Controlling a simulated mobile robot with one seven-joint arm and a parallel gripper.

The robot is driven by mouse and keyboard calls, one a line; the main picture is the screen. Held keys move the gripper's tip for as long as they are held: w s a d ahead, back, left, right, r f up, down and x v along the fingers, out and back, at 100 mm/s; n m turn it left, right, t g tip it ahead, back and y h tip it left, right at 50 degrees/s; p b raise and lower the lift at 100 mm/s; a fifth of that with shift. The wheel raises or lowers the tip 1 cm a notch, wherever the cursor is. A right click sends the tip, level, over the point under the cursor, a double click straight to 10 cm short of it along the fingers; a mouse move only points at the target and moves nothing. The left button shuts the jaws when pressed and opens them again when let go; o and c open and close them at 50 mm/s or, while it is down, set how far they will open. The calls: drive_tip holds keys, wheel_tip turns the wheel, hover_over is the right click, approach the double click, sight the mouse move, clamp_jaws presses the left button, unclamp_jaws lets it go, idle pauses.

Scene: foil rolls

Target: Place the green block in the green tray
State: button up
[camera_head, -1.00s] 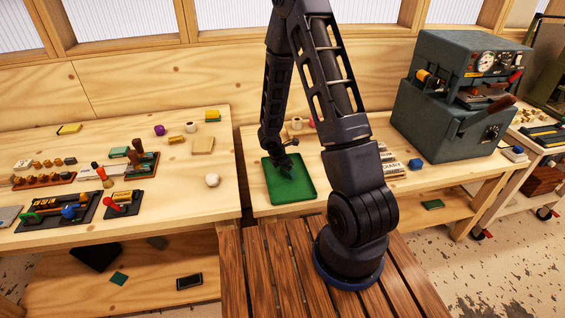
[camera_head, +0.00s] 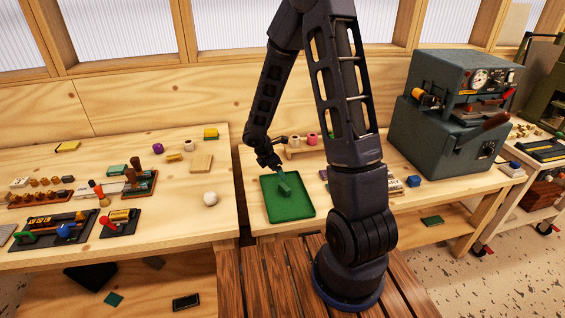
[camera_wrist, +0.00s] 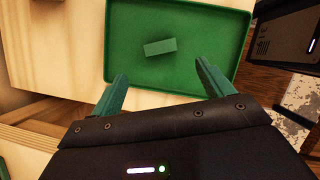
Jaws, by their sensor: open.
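The green tray (camera_head: 294,210) lies flat on the right wooden table in the head view. The green block (camera_head: 285,187) lies inside it, on the tray's floor. In the wrist view the block (camera_wrist: 160,47) rests near the middle of the tray (camera_wrist: 222,62), apart from its walls. My gripper (camera_wrist: 160,85) is open, with its two green fingertips spread and nothing between them. In the head view my gripper (camera_head: 268,162) is just behind the tray's far edge, apart from the block.
A grey machine (camera_head: 455,110) stands at the right of the table. A rack with spools (camera_head: 312,140) is behind my arm. The left table (camera_head: 165,222) holds several tools and a white ball (camera_head: 210,198), beyond a gap.

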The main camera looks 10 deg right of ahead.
drive_tip(key=s+d+r+m, duration=0.35)
drive_tip(key=r+m, duration=0.25)
drive_tip(key=r, duration=0.4)
drive_tip(key=s+d+r+m, duration=0.3)
drive_tip(key=d+r+m, duration=0.2)
drive_tip(key=r, duration=0.5)
drive_tip(key=s+d+r+m+t+y, duration=0.1)
drive_tip(key=s+r+m+y, duration=0.1)
drive_tip(key=s+r+m, duration=0.3)
drive_tip(key=s+d+r+m+t+y, duration=0.1)
drive_tip(key=s+r+m+t+y, duration=0.1)
drive_tip(key=s+r+m, duration=0.4)
drive_tip(key=s+r, duration=0.2)
drive_tip(key=s, duration=0.3)
drive_tip(key=shift+s+d, duration=0.25)
